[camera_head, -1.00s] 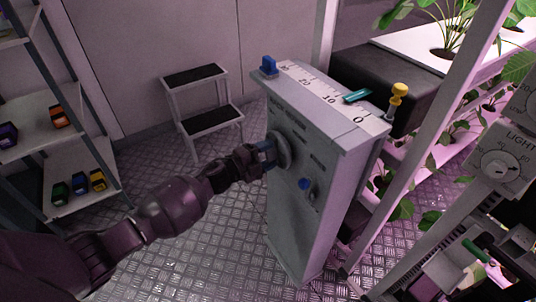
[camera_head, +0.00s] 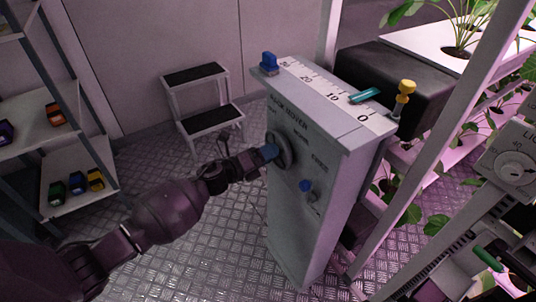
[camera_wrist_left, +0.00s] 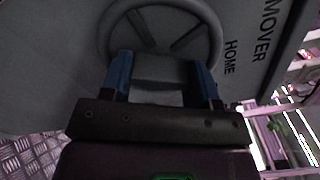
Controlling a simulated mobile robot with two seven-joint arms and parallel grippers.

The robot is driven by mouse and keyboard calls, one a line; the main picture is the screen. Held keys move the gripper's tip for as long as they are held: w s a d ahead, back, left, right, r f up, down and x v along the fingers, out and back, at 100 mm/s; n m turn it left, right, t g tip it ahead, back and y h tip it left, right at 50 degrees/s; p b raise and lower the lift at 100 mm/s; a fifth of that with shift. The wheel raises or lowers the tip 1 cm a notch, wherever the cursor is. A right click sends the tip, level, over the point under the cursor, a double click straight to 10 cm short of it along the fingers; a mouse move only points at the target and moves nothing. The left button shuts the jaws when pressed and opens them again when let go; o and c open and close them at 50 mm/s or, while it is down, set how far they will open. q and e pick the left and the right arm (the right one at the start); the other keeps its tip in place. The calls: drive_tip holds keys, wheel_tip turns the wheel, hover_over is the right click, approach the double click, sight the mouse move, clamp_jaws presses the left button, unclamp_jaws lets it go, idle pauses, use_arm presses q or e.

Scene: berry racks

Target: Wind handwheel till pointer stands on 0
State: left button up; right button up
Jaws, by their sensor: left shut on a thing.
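The handwheel (camera_head: 284,151) is a grey wheel on the side of a grey cabinet (camera_head: 290,215). My left gripper (camera_head: 270,153) is shut on it. In the wrist view the blue fingertips (camera_wrist_left: 165,80) stand either side of a grey part in front of the spoked wheel rim (camera_wrist_left: 213,32). The teal pointer (camera_head: 366,95) lies on the white scale (camera_head: 318,86) on top of the cabinet. The pointer stands between 10 and 0, nearer 10. My right gripper is not in view.
A step stool (camera_head: 205,105) is behind, shelves (camera_head: 75,200) at left, and a plant rack (camera_head: 450,150) at right.

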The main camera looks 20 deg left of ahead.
use_arm(q)
drive_tip(key=shift+f+m, duration=0.1)
drive_tip(key=shift+m, duration=0.5)
drive_tip(key=o, duration=0.9)
drive_tip(key=v, duration=1.1)
drive_tip(key=shift+p, duration=0.3)
